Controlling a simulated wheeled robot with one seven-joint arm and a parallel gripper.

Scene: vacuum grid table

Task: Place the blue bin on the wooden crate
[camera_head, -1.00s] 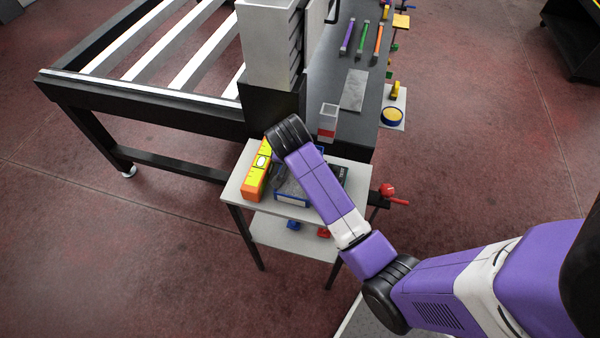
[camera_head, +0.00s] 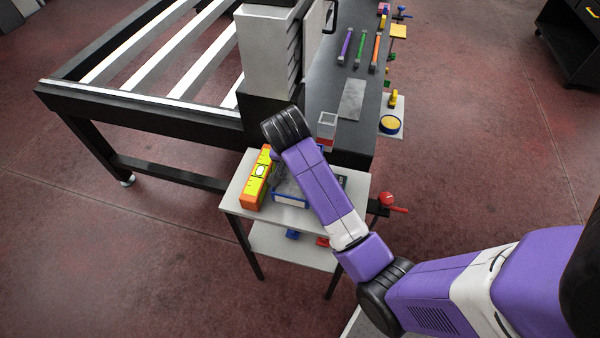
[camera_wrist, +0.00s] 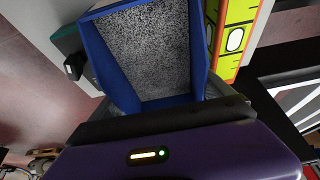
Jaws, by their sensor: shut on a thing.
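The blue bin (camera_head: 291,201) shows in the head view over the top of a small grey side table, partly hidden by my arm. In the wrist view the blue bin (camera_wrist: 96,58) fills the upper middle, with blue walls and a speckled grey inside. My gripper (camera_wrist: 160,112) is shut on the near side of the bin. I cannot tell for sure how far the bin is above the tabletop. No wooden crate can be made out in either view.
A yellow-orange spirit level (camera_head: 255,182) stands close to the bin's left on the side table (camera_head: 232,203). A tall grey box (camera_head: 265,50) and the dark grid table (camera_head: 160,107) stand behind. A red-knobbed clamp (camera_head: 387,199) sticks out right. Floor at left is open.

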